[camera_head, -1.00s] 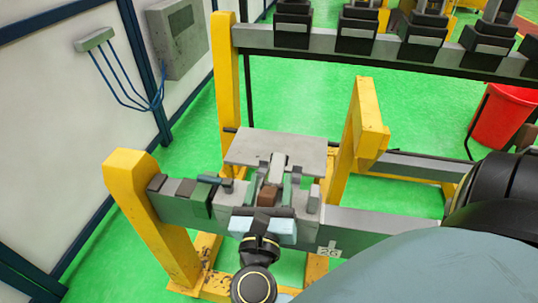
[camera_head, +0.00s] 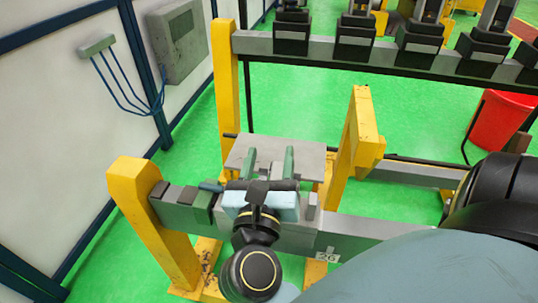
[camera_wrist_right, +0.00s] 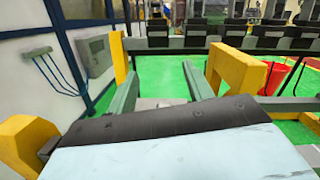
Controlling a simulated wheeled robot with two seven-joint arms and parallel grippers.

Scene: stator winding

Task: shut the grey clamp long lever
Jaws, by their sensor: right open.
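My right gripper (camera_head: 270,153) is over the fixture on the grey beam (camera_head: 345,225), its two green fingers apart and pointing away toward a flat grey plate (camera_head: 308,150). It also shows in the right wrist view (camera_wrist_right: 159,72), with no object visible between the fingers. The gripper's pale blue body and black wrist cover the middle of the fixture. The grey clamp's long lever cannot be made out in either view now. A small grey upright piece (camera_head: 312,205) shows just right of the gripper body. My left gripper is not in view.
Yellow posts stand left (camera_head: 140,205) and right (camera_head: 357,140) of the fixture. Dark blocks (camera_head: 177,200) sit on the beam's left end. A second beam with several black units (camera_head: 357,35) runs behind. A red bin (camera_head: 500,122) stands at the right. Green floor between is clear.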

